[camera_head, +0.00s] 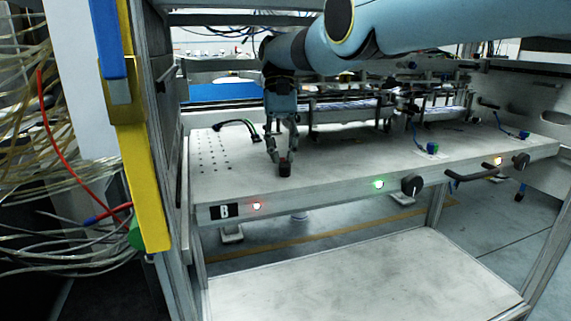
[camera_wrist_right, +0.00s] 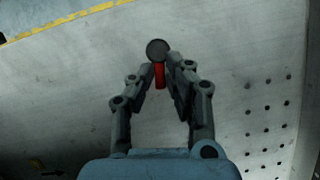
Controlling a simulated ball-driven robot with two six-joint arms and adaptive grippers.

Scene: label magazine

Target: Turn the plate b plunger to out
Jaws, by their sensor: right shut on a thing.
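The plunger is a dark round knob (camera_wrist_right: 157,50) with a red part (camera_wrist_right: 159,76) beside it, between my right fingertips in the right wrist view. In the head view the plunger (camera_head: 285,170) is a small dark piece at the front left of the pale metal plate (camera_head: 340,165). My right gripper (camera_head: 283,155) reaches down to it from above, its fingers closed on it; it also shows in the right wrist view (camera_wrist_right: 160,68). My left gripper is not in view.
A yellow post (camera_head: 140,170) and loose cables (camera_head: 50,190) stand at left. Rails and machinery fill the back.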

